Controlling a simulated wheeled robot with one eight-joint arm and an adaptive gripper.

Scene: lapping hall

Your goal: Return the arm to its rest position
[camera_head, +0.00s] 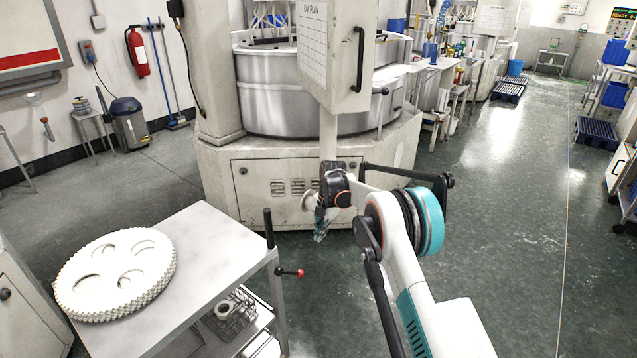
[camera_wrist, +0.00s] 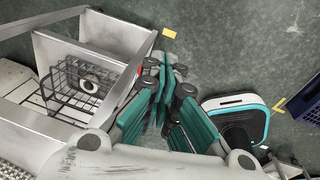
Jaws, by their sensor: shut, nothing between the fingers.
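My gripper (camera_head: 321,228) hangs at the end of my arm in the head view, pointing down in front of the large machine. It is over open floor, to the right of the steel cart, and touches nothing that I can see. In the wrist view my gripper (camera_wrist: 163,85) shows its teal-padded fingers closed together with nothing between them. My arm is bent, reaching forward from the lower right of the head view with its forearm folded back toward the machine.
The steel cart (camera_head: 203,238) carries toothed white discs (camera_head: 117,272) on top and a wire basket (camera_head: 235,312) below; the basket also shows in the wrist view (camera_wrist: 80,88). The machine cabinet (camera_head: 220,178) stands beyond my gripper. Open floor (camera_head: 500,200) lies to the right.

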